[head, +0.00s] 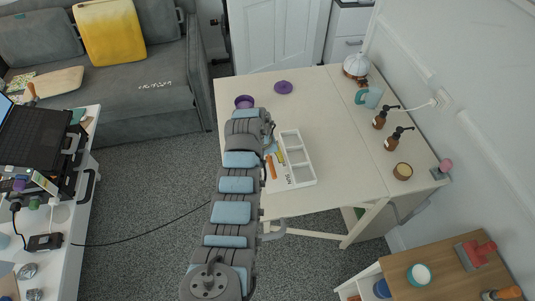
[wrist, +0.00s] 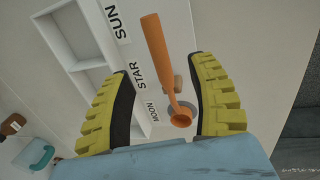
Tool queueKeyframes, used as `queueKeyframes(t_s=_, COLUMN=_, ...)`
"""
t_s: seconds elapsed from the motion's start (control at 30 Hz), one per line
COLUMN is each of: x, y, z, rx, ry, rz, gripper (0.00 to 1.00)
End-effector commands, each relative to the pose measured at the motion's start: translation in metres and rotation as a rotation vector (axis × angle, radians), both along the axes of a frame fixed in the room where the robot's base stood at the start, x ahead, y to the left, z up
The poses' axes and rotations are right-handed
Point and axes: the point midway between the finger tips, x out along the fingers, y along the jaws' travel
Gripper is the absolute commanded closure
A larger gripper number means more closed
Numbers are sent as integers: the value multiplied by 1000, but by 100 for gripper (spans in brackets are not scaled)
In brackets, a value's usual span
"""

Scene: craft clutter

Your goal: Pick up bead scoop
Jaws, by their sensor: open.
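The bead scoop (wrist: 155,50) is orange, with a long handle and a small round cup. In the wrist view it lies between the fingers of my gripper (wrist: 163,66), handle pointing up the picture and cup nearer my palm. My gripper's yellow ribbed fingers are spread wide, with visible gaps on both sides of the scoop. In the head view the orange scoop (head: 272,168) shows beside my gripper (head: 274,157), left of the white tray; my arm covers part of this area. I cannot tell the height of the fingers above the table.
A white compartment tray (head: 303,160) labelled SUN, STAR and MOON lies close beside the scoop. A small tan piece (wrist: 178,83) is near the scoop. A purple bowl (head: 244,101) and purple disc (head: 284,87) sit farther back. The table's right part (head: 350,140) has free room.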

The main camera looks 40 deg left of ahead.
Motion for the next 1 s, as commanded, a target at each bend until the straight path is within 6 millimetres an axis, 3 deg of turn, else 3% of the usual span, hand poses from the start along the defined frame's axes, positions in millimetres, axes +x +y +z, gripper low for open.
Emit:
queueKeyframes(t_s=0.6, x=3, y=-7, z=-45, rx=-4, ry=4, rz=-1, gripper=42)
queueKeyframes(t_s=0.97, x=4, y=-8, z=-48, rx=-3, ry=3, rz=-1, gripper=42)
queueKeyframes(t_s=1.0, x=4, y=-8, z=-48, rx=-3, ry=3, rz=-1, gripper=53)
